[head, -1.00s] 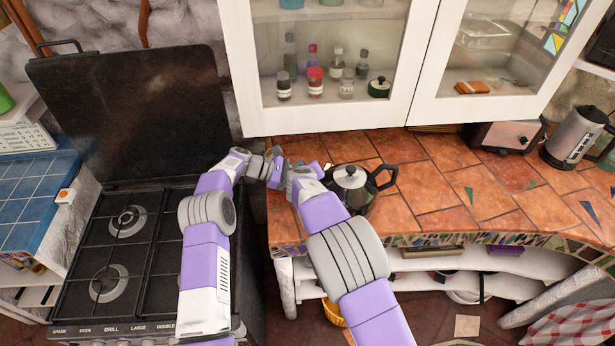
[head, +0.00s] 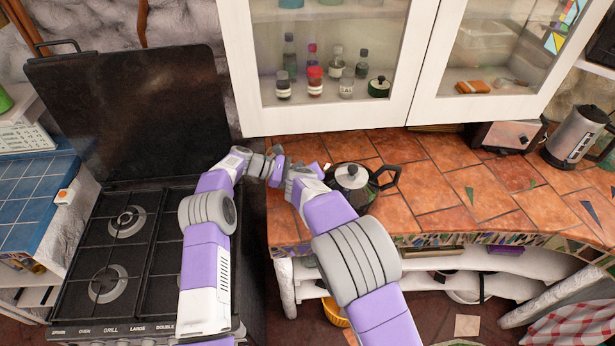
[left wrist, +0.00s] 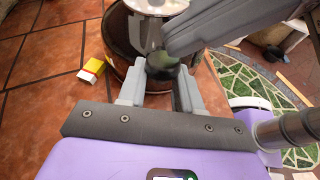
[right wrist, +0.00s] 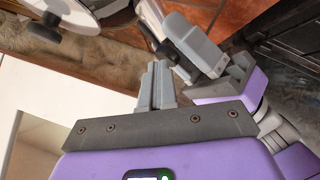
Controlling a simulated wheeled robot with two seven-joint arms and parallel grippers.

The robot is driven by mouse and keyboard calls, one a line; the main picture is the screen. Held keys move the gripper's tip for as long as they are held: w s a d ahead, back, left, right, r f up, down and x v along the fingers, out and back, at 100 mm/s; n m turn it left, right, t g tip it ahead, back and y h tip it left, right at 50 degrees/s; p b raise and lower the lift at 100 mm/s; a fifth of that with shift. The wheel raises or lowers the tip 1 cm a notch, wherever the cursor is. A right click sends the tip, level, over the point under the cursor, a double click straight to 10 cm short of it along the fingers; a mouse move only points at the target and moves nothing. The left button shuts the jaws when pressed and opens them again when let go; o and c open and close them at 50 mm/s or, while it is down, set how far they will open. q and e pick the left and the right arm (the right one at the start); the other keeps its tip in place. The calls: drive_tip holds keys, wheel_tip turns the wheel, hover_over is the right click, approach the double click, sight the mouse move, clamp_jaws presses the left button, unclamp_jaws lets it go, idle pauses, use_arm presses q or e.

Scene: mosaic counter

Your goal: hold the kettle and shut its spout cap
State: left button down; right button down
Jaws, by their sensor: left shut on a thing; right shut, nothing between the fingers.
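The kettle (head: 352,178) is a round metal pot with a black lid knob and a black handle pointing right. It stands near the counter's left end in the head view. My left gripper (left wrist: 160,82) is shut on a dark part at the kettle's spout side; it also shows in the right wrist view (right wrist: 180,45). My right gripper (right wrist: 158,82) is shut and empty beside the left fingers, and its grey fingers cross the left wrist view close to the kettle (left wrist: 140,35). The spout cap cannot be made out clearly; the grippers hide that side.
A black stove (head: 135,250) with a raised lid is left of the counter (head: 440,190). A small yellow box (left wrist: 90,70) lies near the kettle. A glass cabinet (head: 330,125) hangs above. A toaster (head: 505,136) and a jug (head: 572,135) stand far right; the middle is clear.

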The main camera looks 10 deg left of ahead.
use_arm(q)
drive_tip(key=shift+r, duration=0.15)
use_arm(e)
drive_tip(key=r, duration=0.3)
drive_tip(key=shift+d+r, duration=0.15)
drive_tip(key=shift+d, duration=0.1)
use_arm(q)
drive_tip(key=shift+a, duration=0.1)
drive_tip(key=c, duration=0.7)
unclamp_jaws()
drive_tip(key=shift+s, duration=0.15)
drive_tip(key=shift+f, duration=0.2)
